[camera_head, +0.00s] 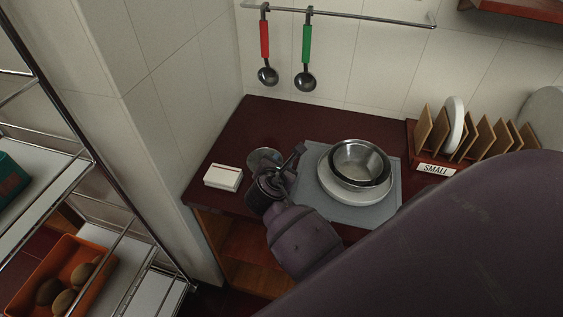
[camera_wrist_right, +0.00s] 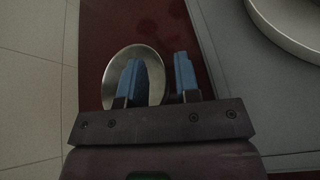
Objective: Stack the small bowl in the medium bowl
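The small bowl (camera_head: 264,157) is shiny metal and sits on the dark red counter, left of the grey mat. It also shows in the right wrist view (camera_wrist_right: 115,75), partly covered by a finger. My right gripper (camera_head: 274,178) is at this bowl. In the right wrist view its blue fingers (camera_wrist_right: 158,75) are apart, and the bowl's right rim appears between them; I cannot tell whether they touch it. The medium bowl (camera_head: 361,153), metal, stands nested in or on a wide white dish (camera_head: 329,187) on the mat. My left gripper is out of view.
The grey mat (camera_head: 384,208) lies on the dark red counter (camera_head: 290,118). A white box (camera_head: 223,177) is left of my gripper. A wooden plate rack (camera_head: 470,140) labelled "SMALL" stands at the right. Two ladles (camera_head: 306,65) hang from a wall rail. A wire shelf is at the left.

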